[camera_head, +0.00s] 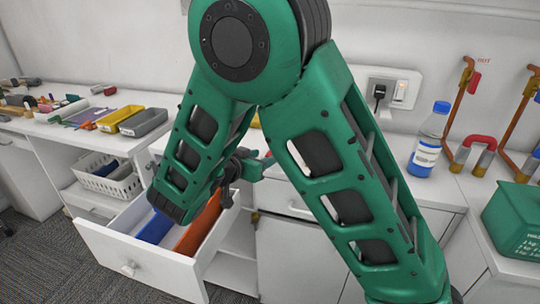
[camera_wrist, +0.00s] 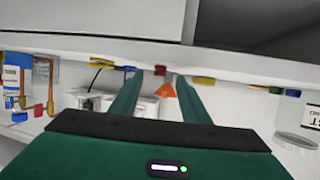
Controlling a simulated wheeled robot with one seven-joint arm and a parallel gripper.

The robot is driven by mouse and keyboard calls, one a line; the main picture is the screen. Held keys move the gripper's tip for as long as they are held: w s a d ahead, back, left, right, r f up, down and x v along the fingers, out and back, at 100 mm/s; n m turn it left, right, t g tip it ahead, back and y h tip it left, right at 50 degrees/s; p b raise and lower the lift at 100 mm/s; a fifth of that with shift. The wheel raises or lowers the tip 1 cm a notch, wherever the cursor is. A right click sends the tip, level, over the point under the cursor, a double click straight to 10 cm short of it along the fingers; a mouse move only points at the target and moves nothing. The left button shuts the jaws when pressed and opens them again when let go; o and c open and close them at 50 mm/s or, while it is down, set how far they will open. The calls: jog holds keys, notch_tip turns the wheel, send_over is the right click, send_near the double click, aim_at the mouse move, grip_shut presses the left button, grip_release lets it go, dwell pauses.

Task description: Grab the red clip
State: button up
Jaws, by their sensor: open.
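In the wrist view, a small red clip-like piece (camera_wrist: 160,70) shows at a pale edge, between the tips of my gripper (camera_wrist: 159,77). Whether a fingertip touches a red piece cannot be told. In the head view, my arm hides most of the gripper, and no red clip can be made out.
An open drawer (camera_head: 138,261) holds blue and orange pieces below my arm. Yellow (camera_head: 119,119) and grey trays stand on the left counter. A blue-capped bottle (camera_head: 428,138) and green box (camera_head: 513,222) stand at right. In the wrist view, an orange piece (camera_wrist: 168,90) shows between my fingers.

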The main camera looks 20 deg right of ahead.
aim_at(271, 151)
jog(key=x, duration=0.4)
jog(key=shift+w+d+r, duration=0.25)
jog(key=shift+w+d, duration=0.05)
jog(key=shift+w, duration=0.1)
grip_shut()
jog(key=shift+r, duration=0.1)
